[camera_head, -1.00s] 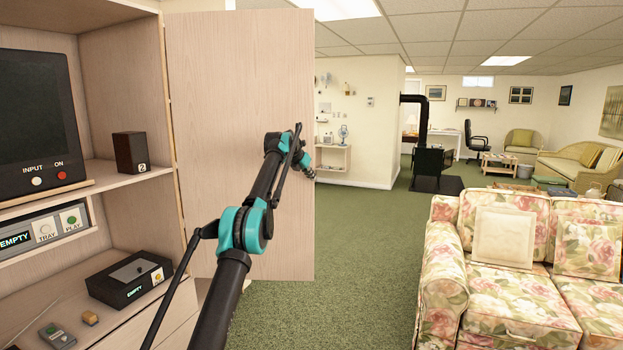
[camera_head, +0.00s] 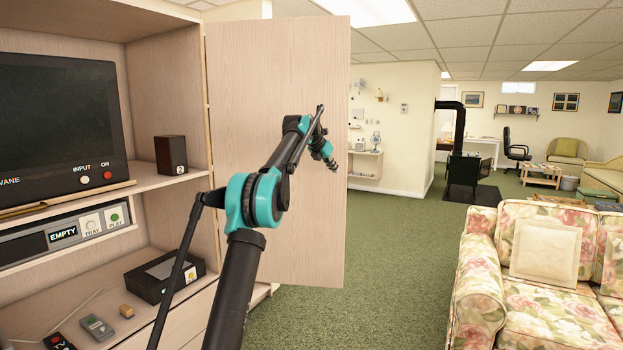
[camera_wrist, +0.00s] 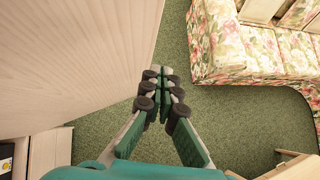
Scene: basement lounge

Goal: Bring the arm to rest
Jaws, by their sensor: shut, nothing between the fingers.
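My arm, black with teal joints, reaches up and forward in the head view, in front of the open cabinet door (camera_head: 240,100). My gripper (camera_head: 333,168) is small there and shows against the door panel near its right edge. In the wrist view my gripper (camera_wrist: 162,85) is shut and empty, its dark finger pads together above the green carpet (camera_wrist: 235,120). The pale door panel (camera_wrist: 90,60) is to the left of the fingers in that view. I cannot tell the exact gap between them.
The wooden cabinet (camera_head: 168,95) at the left holds a television (camera_head: 55,125), a small speaker (camera_head: 171,155), a black box (camera_head: 165,277) and remotes. A floral sofa (camera_head: 540,290) stands at the right. Open carpet (camera_head: 400,260) lies between door and sofa.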

